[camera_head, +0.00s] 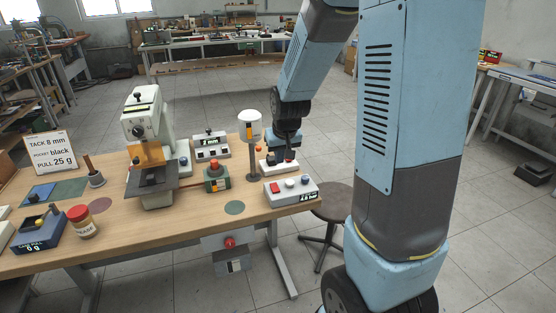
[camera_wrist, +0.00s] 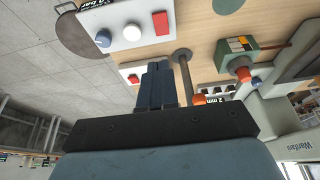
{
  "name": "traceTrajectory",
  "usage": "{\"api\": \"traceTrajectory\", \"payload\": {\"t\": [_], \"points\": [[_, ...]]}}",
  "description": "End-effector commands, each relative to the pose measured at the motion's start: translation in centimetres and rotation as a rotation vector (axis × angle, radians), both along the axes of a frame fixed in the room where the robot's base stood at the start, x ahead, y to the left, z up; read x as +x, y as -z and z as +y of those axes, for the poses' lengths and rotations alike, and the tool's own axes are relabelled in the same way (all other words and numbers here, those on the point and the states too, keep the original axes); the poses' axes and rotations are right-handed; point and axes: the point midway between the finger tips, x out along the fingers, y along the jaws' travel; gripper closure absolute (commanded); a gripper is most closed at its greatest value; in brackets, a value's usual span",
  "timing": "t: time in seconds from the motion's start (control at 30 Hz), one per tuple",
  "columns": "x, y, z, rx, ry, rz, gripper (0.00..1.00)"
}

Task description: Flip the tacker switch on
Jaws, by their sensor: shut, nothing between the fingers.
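My gripper (camera_head: 289,156) is shut and empty. In the wrist view, the dark fingers (camera_wrist: 157,68) lie side by side, next to a red rocker switch (camera_wrist: 133,78) on that white box. I cannot tell whether they touch it. The fingers hide part of the box. A larger control box (camera_head: 290,191) stands in front, with a red switch (camera_wrist: 160,22), a white knob (camera_wrist: 132,33) and a blue knob. No readable label shows which one is the tacker switch.
A lamp post (camera_head: 253,150) stands close left of my gripper. A pale press-like machine (camera_head: 147,128) with an orange guard, a grey-white box (camera_head: 210,146) and a green block (camera_head: 217,178) with a red button stand further left. A stool (camera_head: 333,204) is right of the bench.

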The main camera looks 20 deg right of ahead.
Motion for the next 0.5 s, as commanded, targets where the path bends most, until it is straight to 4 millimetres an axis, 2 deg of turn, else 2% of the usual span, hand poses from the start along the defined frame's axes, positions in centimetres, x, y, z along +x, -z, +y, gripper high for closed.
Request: {"api": "traceTrajectory", "payload": {"t": [0.5], "points": [[2.3,6.5,0.0,0.001,0.002,0.003,1.0]]}}
